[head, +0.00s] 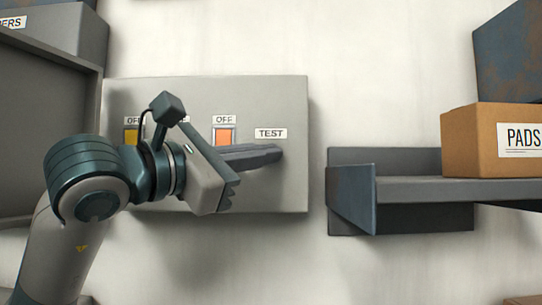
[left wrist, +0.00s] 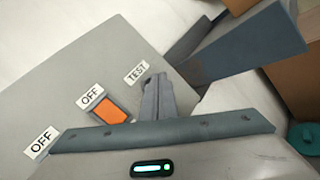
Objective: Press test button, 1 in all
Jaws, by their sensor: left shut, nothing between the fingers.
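A grey control panel (head: 205,92) is on the wall, and it also shows in the left wrist view (left wrist: 80,80). A white TEST label (head: 271,133) is at its right side, also in the left wrist view (left wrist: 136,73). My left gripper (head: 279,153) is shut and empty. Its fingertips are at the panel, just below the TEST label, and they also show there in the left wrist view (left wrist: 157,79). The test button itself is hidden behind the fingers. I cannot tell whether the fingertips touch it. My right gripper is not in view.
An orange switch (head: 224,135) under an OFF label and a yellow switch (head: 131,137) are left of the fingers. A shelf (head: 425,190) with a cardboard PADS box (head: 490,145) is on the right. A grey cabinet (head: 45,120) stands on the left.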

